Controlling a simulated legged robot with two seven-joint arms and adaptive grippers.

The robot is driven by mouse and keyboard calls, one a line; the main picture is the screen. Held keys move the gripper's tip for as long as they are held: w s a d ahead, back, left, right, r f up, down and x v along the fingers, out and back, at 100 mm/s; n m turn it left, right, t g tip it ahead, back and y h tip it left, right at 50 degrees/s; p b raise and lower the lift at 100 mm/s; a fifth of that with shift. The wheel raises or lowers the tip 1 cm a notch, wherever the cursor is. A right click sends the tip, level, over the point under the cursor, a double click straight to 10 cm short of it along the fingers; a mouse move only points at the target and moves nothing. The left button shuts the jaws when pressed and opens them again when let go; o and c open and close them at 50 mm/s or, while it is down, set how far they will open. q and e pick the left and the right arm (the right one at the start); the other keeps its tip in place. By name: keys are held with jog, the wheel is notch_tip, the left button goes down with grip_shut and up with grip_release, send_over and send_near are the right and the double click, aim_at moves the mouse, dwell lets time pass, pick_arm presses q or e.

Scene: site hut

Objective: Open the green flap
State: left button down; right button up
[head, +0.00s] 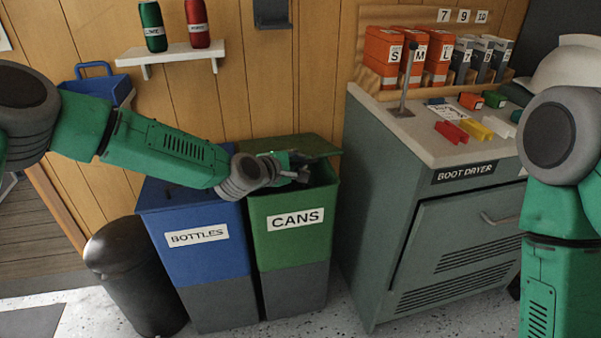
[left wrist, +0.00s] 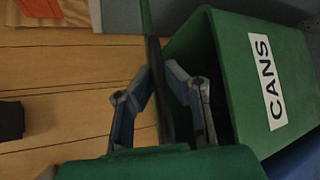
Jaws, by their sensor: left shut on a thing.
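The green flap (head: 308,147) tops the green bin (head: 290,248) labelled CANS. It is raised at an angle, with a dark gap between it and the bin's rim. My right gripper is out of view; only my right arm shows.
A blue bin (head: 200,250) labelled BOTTLES stands close on the left, with a dark round bin (head: 130,275) beyond it. The boot dryer cabinet (head: 445,235) stands to the right. A shelf (head: 172,55) with two cans is on the wall above.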

pick_arm(q)
jog(key=shift+g, duration=0.3)
jog(key=w+r+p, duration=0.1)
jog(key=r, duration=0.2)
jog(key=w+r, duration=0.1)
jog(key=r, duration=0.1)
jog(key=w+a+r+p, duration=0.1)
jog(key=w+r, duration=0.1)
jog(key=r, duration=0.1)
jog(key=shift+r+p, duration=0.3)
jog(key=shift+w+a+r, duration=0.1)
jog(key=shift+w+r, duration=0.15)
jog(key=shift+r, duration=0.15)
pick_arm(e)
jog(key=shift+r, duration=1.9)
pick_arm(q)
jog(key=c, duration=1.6)
grip_release()
jog(key=shift+s, duration=0.1)
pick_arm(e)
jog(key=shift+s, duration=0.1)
pick_arm(q)
jog(key=v, duration=1.2)
jog(key=shift+f, duration=0.1)
